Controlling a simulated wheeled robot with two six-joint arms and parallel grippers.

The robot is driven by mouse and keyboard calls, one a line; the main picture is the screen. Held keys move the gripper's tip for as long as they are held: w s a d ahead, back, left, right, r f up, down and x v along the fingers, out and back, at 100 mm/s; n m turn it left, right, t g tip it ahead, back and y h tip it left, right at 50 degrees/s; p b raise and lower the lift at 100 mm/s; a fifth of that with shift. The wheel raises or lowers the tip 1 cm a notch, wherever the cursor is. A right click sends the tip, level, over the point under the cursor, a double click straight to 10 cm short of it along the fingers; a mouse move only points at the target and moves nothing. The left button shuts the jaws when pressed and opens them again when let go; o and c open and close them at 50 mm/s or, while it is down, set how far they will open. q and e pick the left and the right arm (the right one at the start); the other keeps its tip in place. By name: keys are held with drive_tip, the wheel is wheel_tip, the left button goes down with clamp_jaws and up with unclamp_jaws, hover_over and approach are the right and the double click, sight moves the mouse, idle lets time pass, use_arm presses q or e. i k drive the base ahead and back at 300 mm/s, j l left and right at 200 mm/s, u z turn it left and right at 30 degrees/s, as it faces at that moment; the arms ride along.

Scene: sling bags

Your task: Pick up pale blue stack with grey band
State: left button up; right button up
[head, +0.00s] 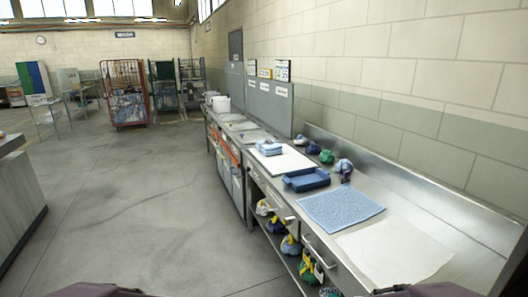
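The pale blue stack (269,147) is small in the head view. It lies on a white sheet or board (293,163) on the steel counter, right of the picture's middle. A darker line runs around it, but it is too small to make out the grey band clearly. Neither of my grippers shows. Only dark parts of my own body show at the bottom edge, far from the stack.
A blue tray (306,180) stands in front of the stack. A blue textured mat (341,208) and a pale sheet (395,249) lie nearer on the counter (347,268). Several small bundles stand along the wall. The floor (150,215) left of the counter is clear.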

sight(268, 147)
drive_tip(key=i+j+u, duration=0.35)
drive_tip(key=i, duration=0.85)
drive_tip(key=i+u, duration=0.35)
drive_tip(key=i, duration=0.85)
drive_tip(key=i+z, duration=0.3)
drive_tip(key=i, duration=0.25)
drive_tip(key=i+j+z, duration=0.25)
drive_tip(key=i, duration=0.35)
drive_tip(key=i+j+z, duration=0.15)
drive_tip(key=i+z, duration=0.15)
drive_tip(key=i, duration=0.25)
drive_tip(key=i+z, duration=0.75)
drive_tip(key=z, duration=0.2)
